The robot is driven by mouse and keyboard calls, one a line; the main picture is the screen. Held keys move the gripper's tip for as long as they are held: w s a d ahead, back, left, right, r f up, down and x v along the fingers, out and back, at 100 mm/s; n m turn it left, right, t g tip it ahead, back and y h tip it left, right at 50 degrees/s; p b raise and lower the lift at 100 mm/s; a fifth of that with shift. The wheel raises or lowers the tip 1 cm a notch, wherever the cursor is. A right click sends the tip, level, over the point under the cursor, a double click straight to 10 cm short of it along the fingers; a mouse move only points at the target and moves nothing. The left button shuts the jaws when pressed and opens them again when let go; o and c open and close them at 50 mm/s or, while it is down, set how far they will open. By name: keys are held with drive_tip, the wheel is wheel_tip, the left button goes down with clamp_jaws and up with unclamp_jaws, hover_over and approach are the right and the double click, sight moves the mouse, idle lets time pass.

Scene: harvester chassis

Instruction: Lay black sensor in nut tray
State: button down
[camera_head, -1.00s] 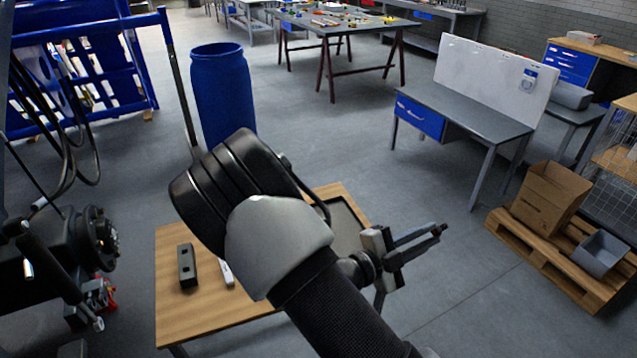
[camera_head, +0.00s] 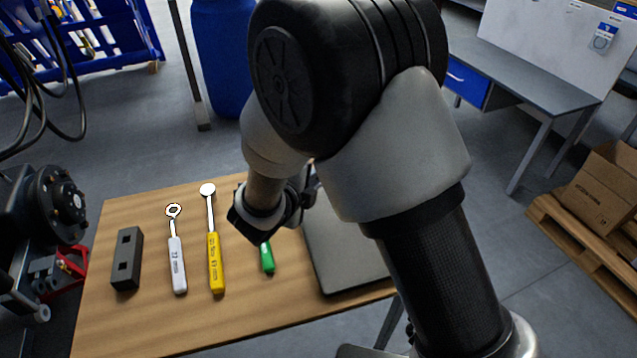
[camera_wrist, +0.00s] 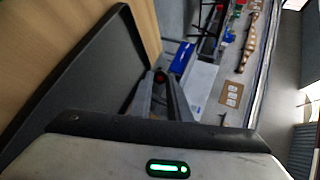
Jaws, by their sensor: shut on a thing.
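The nut tray (camera_head: 345,265) is a flat dark grey tray with a raised rim on the right of the wooden table, partly hidden by my arm. In the wrist view its dark base and rim (camera_wrist: 95,75) fill the left side. My gripper (camera_wrist: 161,82) shows in the wrist view with its fingers close together, shut on a small dark thing with a reddish end, which I take for the black sensor (camera_wrist: 161,76). The fingers are beside the tray's rim in that picture; their height above it cannot be told. In the head view my arm hides the fingertips and the sensor.
On the table left of the tray lie a black block with holes (camera_head: 127,260), a white-handled wrench (camera_head: 177,265), a yellow-handled tool (camera_head: 215,262) and a green-handled tool (camera_head: 267,259). A blue barrel (camera_head: 222,60) stands behind. Dark machinery (camera_head: 58,205) borders the table's left.

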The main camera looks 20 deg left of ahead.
sight(312, 215)
drive_tip(key=shift+a, duration=0.5)
drive_tip(key=shift+r+p, duration=0.1)
drive_tip(key=shift+p, duration=0.2)
drive_tip(key=shift+f+b, duration=3)
drive_tip(key=shift+f, duration=1.6)
drive_tip(key=c, duration=1.6)
unclamp_jaws()
drive_tip(key=shift+s+d, duration=0.1)
drive_tip(key=shift+f, duration=0.1)
drive_tip(key=shift+s, duration=0.1)
drive_tip(key=p+v, duration=0.1)
drive_tip(key=v, duration=0.4)
drive_tip(key=p+v, duration=0.1)
drive_tip(key=v, duration=0.5)
drive_tip(key=p+v, duration=0.2)
drive_tip(key=v, duration=0.4)
drive_tip(key=shift+d+r, duration=0.2)
drive_tip(key=shift+r, duration=0.25)
